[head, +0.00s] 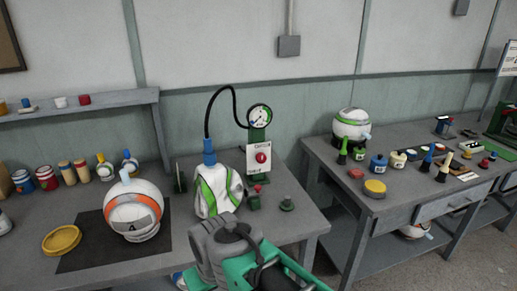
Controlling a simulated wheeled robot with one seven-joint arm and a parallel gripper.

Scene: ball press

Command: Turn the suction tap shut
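A white and green ball form (212,190) stands on the left bench. A black hose runs from its blue top fitting (208,150) up to a round gauge (260,116) on a green post. Below the gauge is a white label plate with a red round knob (262,157). A small green fitting with a red top (255,196) stands in front of the plate. I cannot tell for certain which of these two is the suction tap, or how far it is turned. My grey and green arm reaches in from the bottom centre; no gripper fingers show.
An orange-banded ball (133,207) sits on a dark mat, with a yellow dish (62,240) beside it. The right bench (330,155) holds another ball and several small pots. A gap separates the benches.

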